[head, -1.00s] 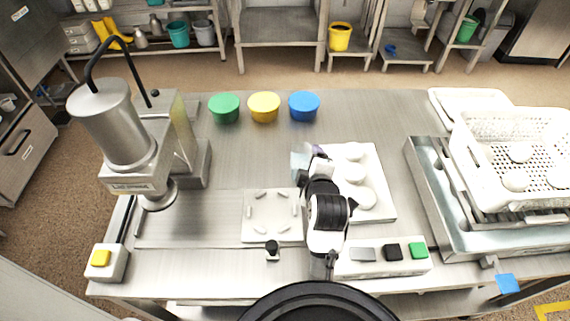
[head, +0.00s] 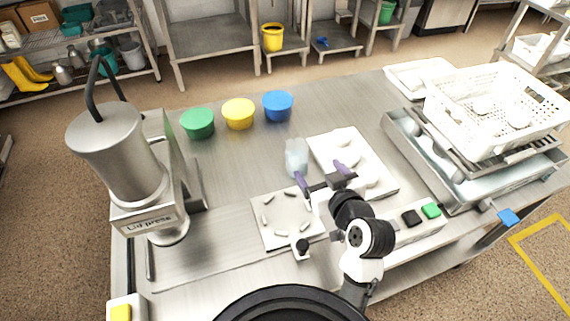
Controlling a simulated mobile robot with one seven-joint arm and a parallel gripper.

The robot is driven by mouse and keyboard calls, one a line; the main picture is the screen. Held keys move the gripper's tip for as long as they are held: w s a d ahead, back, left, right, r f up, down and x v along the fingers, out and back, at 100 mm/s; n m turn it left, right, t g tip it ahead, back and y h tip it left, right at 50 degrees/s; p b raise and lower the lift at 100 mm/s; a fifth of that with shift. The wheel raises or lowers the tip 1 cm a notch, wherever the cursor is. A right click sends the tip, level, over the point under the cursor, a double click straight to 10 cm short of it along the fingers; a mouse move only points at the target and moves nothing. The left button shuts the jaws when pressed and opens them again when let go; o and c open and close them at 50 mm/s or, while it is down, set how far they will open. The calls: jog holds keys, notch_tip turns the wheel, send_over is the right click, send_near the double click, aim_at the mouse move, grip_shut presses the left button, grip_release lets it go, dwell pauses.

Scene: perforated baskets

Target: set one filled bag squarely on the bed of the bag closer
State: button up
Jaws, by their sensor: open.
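My gripper (head: 321,176) is open, its two purple-tipped fingers spread apart and nothing visible between them. A translucent pale-blue item (head: 297,156), perhaps a bag, stands on the steel table just beyond the left finger. A white tray (head: 384,190) with several white rounded items (head: 343,137) lies under and right of the gripper; I cannot tell whether these are filled bags. A square white plate with short pegs (head: 285,223) lies left of the gripper. No machine is labelled as a bag closer, so I cannot tell which bed is its bed.
A tall lid press (head: 125,165) stands at the left. Green (head: 198,124), yellow (head: 239,115) and blue (head: 278,106) tubs line the back. A perforated white basket (head: 470,126) sits over a steel basin (head: 465,190) at right. The table between tubs and plate is mostly clear.

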aim_at(298, 147)
jog(key=p+x, duration=0.1)
jog(key=x, duration=0.3)
jog(key=p+x, duration=0.2)
jog(key=x, duration=0.2)
jog(key=p+x, duration=0.1)
jog(key=x, duration=0.3)
jog(key=shift+w+a+r, duration=0.1)
jog(key=shift+a+r, duration=0.2)
jog(key=shift+a, duration=0.1)
jog(key=shift+w+a+f, duration=0.15)
jog(key=shift+w+f, duration=0.15)
jog(key=shift+w, duration=0.25)
jog(key=c, duration=1.6)
jog(key=shift+r+p, duration=0.1)
jog(key=shift+p, duration=0.25)
